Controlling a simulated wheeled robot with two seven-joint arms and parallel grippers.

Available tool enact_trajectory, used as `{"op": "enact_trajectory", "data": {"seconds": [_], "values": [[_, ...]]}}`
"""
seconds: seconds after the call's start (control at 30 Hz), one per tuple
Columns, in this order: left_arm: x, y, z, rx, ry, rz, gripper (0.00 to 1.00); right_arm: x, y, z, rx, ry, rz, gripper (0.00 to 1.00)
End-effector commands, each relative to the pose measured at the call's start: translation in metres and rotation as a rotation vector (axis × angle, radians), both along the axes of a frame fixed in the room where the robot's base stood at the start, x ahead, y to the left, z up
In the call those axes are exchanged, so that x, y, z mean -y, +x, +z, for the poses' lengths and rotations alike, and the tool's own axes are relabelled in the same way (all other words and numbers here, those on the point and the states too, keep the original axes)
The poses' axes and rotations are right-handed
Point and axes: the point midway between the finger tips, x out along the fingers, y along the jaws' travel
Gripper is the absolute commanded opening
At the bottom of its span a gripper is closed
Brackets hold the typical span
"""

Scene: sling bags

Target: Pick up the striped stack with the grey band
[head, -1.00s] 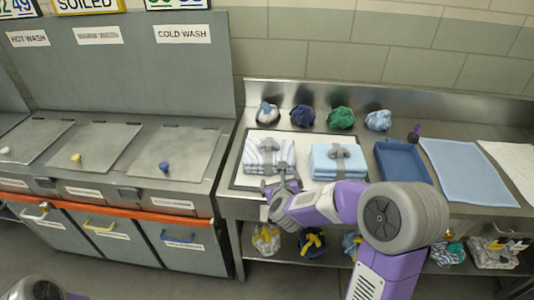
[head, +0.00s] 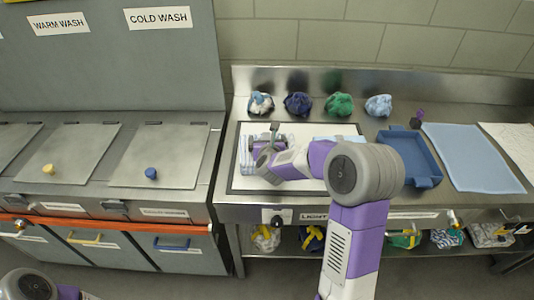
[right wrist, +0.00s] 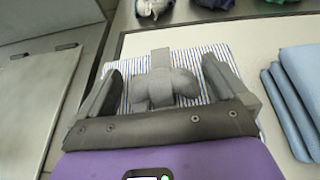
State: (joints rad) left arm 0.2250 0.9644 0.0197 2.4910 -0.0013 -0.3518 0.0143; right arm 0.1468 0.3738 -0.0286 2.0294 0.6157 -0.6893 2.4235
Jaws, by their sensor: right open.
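The striped stack, blue and white, lies on a white mat with a dark border. In the head view its left part (head: 245,158) shows and my right arm hides much of the rest. In the right wrist view the stripes (right wrist: 202,52) show around a grey band with a thick knot (right wrist: 165,86) on top. My right gripper (right wrist: 163,85) is open, with one finger on each side of the knot, and it is not shut on it. In the head view the right gripper (head: 265,148) is over the stack. My left gripper is out of view.
A folded light-blue stack (right wrist: 299,92) lies to the right of the striped one. Several crumpled cloths (head: 298,104) line the back of the counter. A blue tray (head: 427,180) and a light-blue cloth (head: 470,155) lie at the right.

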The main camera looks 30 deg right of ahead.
Motion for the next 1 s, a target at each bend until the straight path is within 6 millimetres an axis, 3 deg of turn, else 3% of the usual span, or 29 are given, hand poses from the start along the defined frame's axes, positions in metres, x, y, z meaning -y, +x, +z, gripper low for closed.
{"op": "enact_trajectory", "data": {"seconds": [0.3,0.9,1.0], "values": [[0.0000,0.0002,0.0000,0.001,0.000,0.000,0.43,0.0025,0.0047,-0.0022,0.000,0.000,0.001,0.98],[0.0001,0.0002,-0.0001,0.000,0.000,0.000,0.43,0.0023,0.0046,-0.0020,0.000,0.000,0.001,0.07],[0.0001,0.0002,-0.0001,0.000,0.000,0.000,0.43,0.0025,0.0052,0.0002,0.004,-0.003,0.000,0.00]]}}
